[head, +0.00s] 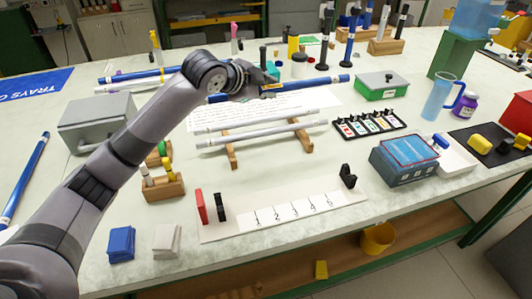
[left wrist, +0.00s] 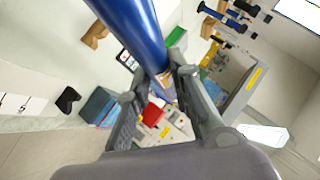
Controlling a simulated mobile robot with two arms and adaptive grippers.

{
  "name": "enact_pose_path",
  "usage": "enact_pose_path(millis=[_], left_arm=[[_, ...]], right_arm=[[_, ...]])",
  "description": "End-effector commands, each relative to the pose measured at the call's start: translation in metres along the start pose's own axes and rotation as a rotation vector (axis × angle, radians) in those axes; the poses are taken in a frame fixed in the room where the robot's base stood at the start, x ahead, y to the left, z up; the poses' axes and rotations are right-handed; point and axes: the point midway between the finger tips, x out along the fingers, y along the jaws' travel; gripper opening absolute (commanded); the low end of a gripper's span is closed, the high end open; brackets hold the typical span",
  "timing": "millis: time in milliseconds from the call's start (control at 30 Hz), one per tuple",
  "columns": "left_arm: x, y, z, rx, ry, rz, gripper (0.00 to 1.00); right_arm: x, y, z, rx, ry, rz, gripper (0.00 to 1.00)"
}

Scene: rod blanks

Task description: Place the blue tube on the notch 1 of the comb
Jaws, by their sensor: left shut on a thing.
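My left gripper (head: 268,88) is shut on a blue tube (head: 318,82), which it holds above the table behind the wooden rack. The tube lies nearly level across the head view, its right end slightly higher. In the left wrist view the blue tube (left wrist: 130,28) runs between the fingers (left wrist: 160,88). A white strip numbered 1 to 5 (head: 240,222), with black uprights near its ends, lies at the front of the table, apart from the tube. Its number 1 is at the left. I cannot make out its notches. My right gripper is not in view.
A wooden rack (head: 232,156) with pale tubes stands between the held tube and the strip. A red block (head: 201,206) stands at the strip's left end. A grey-blue box (head: 403,165) is to the right. Another blue tube (head: 24,178) lies at the left edge.

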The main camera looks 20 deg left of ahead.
Motion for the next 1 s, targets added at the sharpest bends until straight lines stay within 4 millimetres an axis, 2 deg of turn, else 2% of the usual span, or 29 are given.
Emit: enact_pose_path(millis=[500,600,867,1000], left_arm=[[0.067,0.088,0.064,-0.001,-0.002,0.005,0.0],[0.075,0.098,0.072,0.0,-0.002,0.003,0.0],[0.086,0.112,0.082,-0.001,-0.001,0.002,0.0],[0.097,0.127,0.093,-0.001,-0.002,0.004,0.0]], right_arm=[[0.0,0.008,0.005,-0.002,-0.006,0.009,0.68],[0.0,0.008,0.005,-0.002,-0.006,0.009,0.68],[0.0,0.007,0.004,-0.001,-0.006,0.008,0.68],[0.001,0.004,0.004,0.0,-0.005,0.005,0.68]])
